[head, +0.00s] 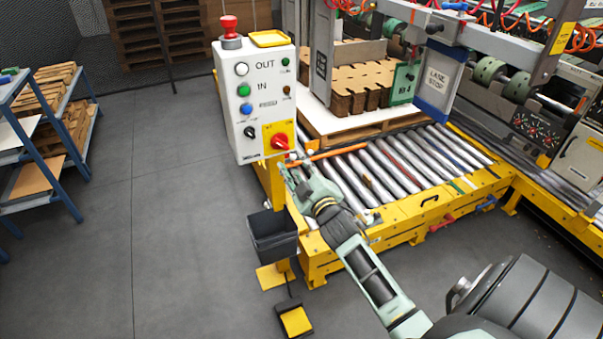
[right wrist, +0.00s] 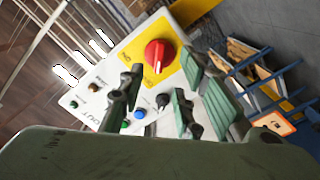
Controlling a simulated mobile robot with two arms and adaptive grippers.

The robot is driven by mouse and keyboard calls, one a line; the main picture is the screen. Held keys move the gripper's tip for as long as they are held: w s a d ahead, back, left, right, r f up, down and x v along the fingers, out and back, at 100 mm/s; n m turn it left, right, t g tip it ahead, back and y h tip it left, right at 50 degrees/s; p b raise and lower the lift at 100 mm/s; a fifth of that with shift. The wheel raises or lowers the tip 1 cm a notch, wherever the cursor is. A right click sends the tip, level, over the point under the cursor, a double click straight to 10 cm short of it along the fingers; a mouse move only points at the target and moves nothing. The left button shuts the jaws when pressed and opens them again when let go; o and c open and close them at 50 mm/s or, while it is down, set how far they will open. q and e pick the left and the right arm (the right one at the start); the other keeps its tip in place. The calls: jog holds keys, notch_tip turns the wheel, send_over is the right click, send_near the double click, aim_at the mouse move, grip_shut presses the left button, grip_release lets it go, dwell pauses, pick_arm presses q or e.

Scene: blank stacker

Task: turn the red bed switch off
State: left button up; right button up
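The red bed switch (head: 281,142) is a round red rotary knob on a yellow plate at the lower right of the white control box (head: 240,107). It also shows large in the right wrist view (right wrist: 158,53), just beyond the fingertips. My right gripper (head: 288,168) is just below and right of the switch in the head view. In the right wrist view its fingers (right wrist: 160,85) are apart with nothing between them, and the knob looks clear of them. Lettering beside the knob is too small to read surely. My left gripper is not in view.
A black selector knob (head: 250,132) sits left of the yellow plate, with several coloured buttons above. A red emergency button (head: 230,28) tops the box. A yellow-framed roller conveyor (head: 400,165) lies to the right, and a grey bin (head: 272,237) hangs below.

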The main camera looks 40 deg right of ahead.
jog(key=shift+v, duration=1.6)
